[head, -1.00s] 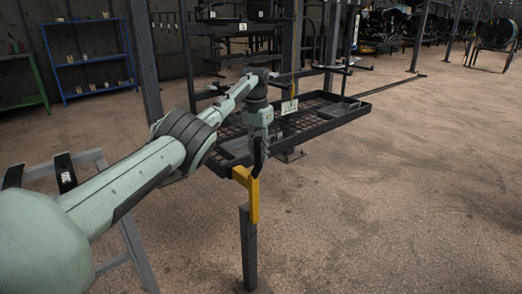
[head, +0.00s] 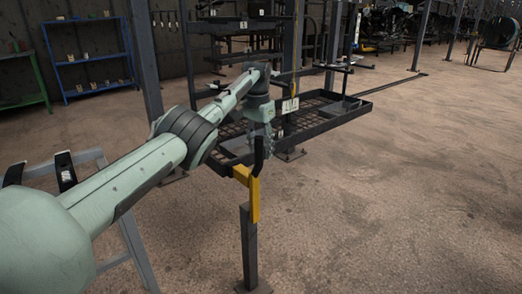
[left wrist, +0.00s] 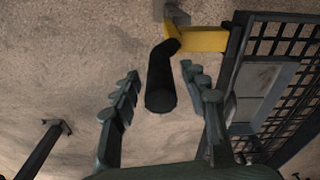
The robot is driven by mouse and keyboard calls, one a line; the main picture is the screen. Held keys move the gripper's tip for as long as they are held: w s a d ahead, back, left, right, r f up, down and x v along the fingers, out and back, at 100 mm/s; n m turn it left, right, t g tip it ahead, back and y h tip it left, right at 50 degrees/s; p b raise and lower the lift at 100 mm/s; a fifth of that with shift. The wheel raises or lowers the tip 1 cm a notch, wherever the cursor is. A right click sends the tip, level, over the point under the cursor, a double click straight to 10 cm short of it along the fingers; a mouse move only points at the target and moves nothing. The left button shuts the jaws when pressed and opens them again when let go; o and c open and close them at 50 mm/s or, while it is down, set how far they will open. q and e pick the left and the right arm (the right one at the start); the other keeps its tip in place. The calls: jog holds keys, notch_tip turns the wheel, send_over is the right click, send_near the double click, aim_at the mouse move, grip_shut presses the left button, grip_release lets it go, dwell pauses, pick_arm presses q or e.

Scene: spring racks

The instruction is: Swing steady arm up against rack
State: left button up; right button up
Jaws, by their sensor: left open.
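The steady arm is a yellow bracket (head: 253,198) with a black handle (head: 258,156), at the near corner of the rack (head: 330,124). Its yellow lower part hangs down beside the top of a grey post. My left gripper (head: 262,142) is at the handle, pointing down. In the left wrist view the handle (left wrist: 160,85) stands between the two spread fingers of my left gripper (left wrist: 159,76), with a gap on both sides. My right gripper is not in view.
A grey post (head: 248,250) stands on the floor below the bracket. A grey trestle (head: 135,245) is under my left arm at the left. Blue shelves (head: 90,58) stand at the back left. The concrete floor to the right is clear.

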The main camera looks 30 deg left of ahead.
pick_arm(q)
jog(key=r, duration=0.7)
jog(key=s+r, duration=0.1)
jog(key=r, duration=0.3)
